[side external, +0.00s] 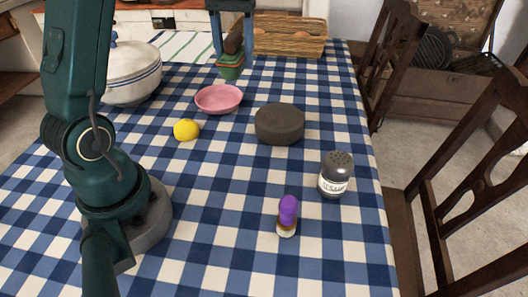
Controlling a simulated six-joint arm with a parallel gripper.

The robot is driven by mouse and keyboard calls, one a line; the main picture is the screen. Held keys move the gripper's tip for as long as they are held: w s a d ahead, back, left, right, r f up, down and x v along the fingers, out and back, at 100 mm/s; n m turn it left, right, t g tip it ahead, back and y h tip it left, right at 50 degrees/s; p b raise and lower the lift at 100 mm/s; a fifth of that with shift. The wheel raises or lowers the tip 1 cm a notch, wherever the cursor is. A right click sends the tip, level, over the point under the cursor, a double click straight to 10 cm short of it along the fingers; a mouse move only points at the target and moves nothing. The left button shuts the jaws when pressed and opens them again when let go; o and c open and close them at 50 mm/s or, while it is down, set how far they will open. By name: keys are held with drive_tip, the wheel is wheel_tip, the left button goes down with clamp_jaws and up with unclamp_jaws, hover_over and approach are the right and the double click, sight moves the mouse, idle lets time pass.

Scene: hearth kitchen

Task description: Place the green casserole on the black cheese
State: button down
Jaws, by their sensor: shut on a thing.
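My gripper (232,55) is at the top of the side external view, pointing down. It is shut on the small green casserole (231,72), whose lower part shows between and below the fingers. A brown part shows above the green one, partly hidden by the fingers. The casserole appears to be above the table, behind the pink bowl; its exact height is hard to tell. The black cheese (279,124) is a dark, round, flat-topped block on the checked cloth, nearer the camera and to the right of my gripper. Its top is bare.
A pink bowl (219,98) and a yellow lemon (186,130) lie left of the cheese. A grey-topped shaker (336,174) and a purple-capped bottle (287,215) stand in front. A white lidded pot (131,72) is at left; a basket (290,37) is behind.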

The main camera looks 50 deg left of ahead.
drive_tip(key=shift+s+a+n, duration=0.2)
drive_tip(key=shift+a+n, duration=0.05)
drive_tip(key=shift+a, duration=0.25)
drive_tip(key=shift+s+a+n, duration=0.15)
drive_tip(key=shift+a+n, duration=0.1)
drive_tip(key=shift+a, duration=0.25)
hover_over(278, 123)
wheel_tip(278, 123, down, 7)
drive_tip(key=shift+w+f, duration=0.1)
drive_tip(key=shift+f, duration=1.85)
drive_tip(key=shift+f, duration=0.1)
drive_tip(key=shift+c, duration=1)
unclamp_jaws()
